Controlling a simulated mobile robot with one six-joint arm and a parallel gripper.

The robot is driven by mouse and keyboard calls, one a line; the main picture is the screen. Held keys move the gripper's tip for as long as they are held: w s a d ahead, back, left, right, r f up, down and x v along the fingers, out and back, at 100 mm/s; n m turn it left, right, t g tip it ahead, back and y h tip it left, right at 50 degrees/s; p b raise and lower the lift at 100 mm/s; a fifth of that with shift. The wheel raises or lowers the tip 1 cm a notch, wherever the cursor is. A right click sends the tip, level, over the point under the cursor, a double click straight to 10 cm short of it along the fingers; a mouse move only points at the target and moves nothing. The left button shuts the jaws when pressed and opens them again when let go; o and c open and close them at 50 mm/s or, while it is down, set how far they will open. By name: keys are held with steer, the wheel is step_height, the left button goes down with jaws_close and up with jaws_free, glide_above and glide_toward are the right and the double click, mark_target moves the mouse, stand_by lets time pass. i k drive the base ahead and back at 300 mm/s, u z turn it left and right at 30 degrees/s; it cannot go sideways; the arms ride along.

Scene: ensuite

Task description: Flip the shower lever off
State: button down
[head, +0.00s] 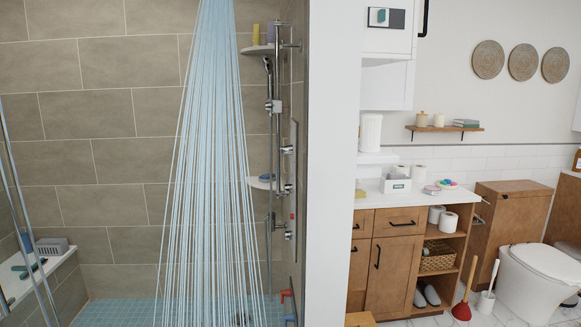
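The shower is running: pale blue streams of water (212,180) fan down from above the top edge to the tiled floor. A chrome shower column (277,120) stands on the right wall of the shower, with several chrome fittings on it. One fitting (288,235) sits low on the wall, with a small red mark just above it. A small red lever-like part (286,294) shows near the bottom edge, with a blue part (290,320) below it. I cannot tell which of these is the shower lever or its position. My gripper is not in view.
A white wall end (333,160) divides the shower from the vanity. The wooden vanity (400,262), a red plunger (462,311) and a toilet (535,282) stand at right. A glass panel edge (15,190) and bench (50,270) are at left.

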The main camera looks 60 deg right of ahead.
mark_target(288, 150)
steer(key=u, duration=0.05)
steer(key=i, duration=1)
steer(key=z, duration=0.05)
